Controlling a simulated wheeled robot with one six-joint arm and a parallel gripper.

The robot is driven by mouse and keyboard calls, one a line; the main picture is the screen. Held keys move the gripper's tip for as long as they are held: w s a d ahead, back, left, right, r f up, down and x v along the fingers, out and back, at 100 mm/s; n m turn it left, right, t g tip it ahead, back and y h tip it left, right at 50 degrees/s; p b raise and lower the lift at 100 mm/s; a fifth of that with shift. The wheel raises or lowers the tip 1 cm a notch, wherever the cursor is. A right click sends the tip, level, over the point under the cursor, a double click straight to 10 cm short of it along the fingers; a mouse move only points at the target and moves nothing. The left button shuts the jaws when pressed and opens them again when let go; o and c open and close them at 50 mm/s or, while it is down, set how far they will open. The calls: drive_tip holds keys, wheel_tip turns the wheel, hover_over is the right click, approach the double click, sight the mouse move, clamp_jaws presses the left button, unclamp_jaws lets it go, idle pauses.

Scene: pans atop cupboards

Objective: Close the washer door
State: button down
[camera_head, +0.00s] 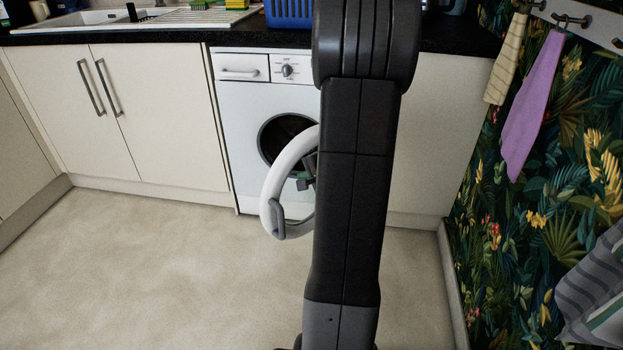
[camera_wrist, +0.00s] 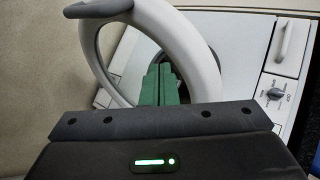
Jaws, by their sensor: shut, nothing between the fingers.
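The white washer (camera_head: 232,98) stands under the counter, partly hidden behind my arm in the head view. Its round door (camera_head: 287,168) is swung open, a white ring with a grey handle (camera_head: 276,218) on its outer edge. The dark drum opening (camera_head: 283,135) shows behind it. In the wrist view the door ring (camera_wrist: 190,48) arches across the picture, with the grey handle (camera_wrist: 100,9) at the top left. My gripper (camera_wrist: 160,82) has green fingers, shut and empty, close to the inner side of the ring. I cannot tell whether they touch it.
Cream cupboards (camera_head: 160,120) stand left of the washer, and another panel (camera_head: 440,130) to the right. A dark counter (camera_head: 200,32) runs above with a blue basket (camera_head: 289,12). The floor (camera_head: 150,270) in front is clear. Towels (camera_head: 530,105) hang on the right wall.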

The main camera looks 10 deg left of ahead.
sight(286, 173)
drive_tip(key=x, duration=0.3)
drive_tip(key=r+x, duration=0.1)
drive_tip(key=x, duration=0.1)
drive_tip(key=shift+w+a+f, duration=0.15)
drive_tip(key=shift+w+a, duration=0.3)
drive_tip(key=shift+a, duration=0.1)
drive_tip(key=shift+w+a, duration=0.4)
